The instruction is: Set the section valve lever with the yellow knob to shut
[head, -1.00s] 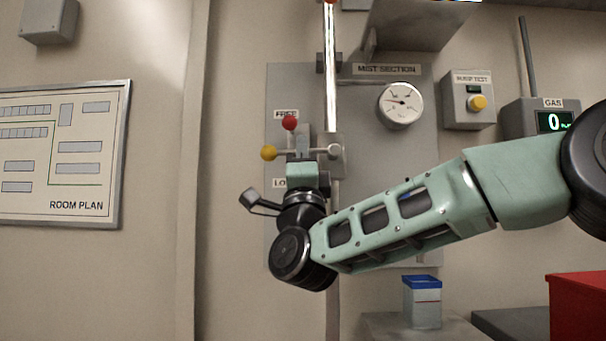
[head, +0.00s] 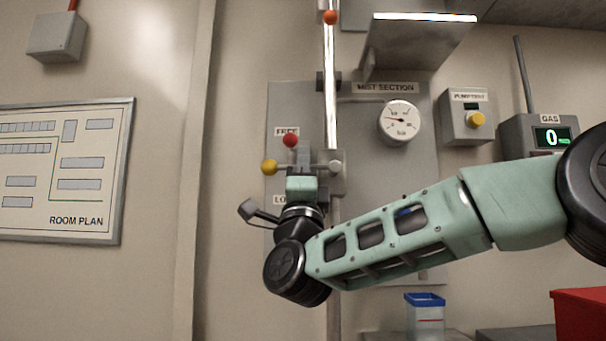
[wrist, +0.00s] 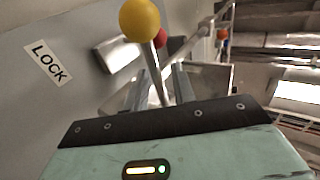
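The yellow knob (head: 269,167) sits at the end of a thin lever that points left from the valve on the pipe (head: 335,168). In the wrist view the yellow knob (wrist: 140,20) is large and near, with its metal rod running down between my fingers. My gripper (wrist: 160,85) looks open, with one finger on each side of the rod and gaps showing; contact cannot be told. In the head view my gripper (head: 301,160) is at the lever, just right of the yellow knob, its fingers partly hidden. A red knob (head: 290,140) stands above it.
A grey panel (head: 410,165) carries a partly hidden FREE label above the lever and a LOCK label (wrist: 48,62) below. A gauge (head: 400,122) and a button box (head: 466,117) are to the right. A shelf (head: 420,45) juts out above. Wall space left of the lever is clear.

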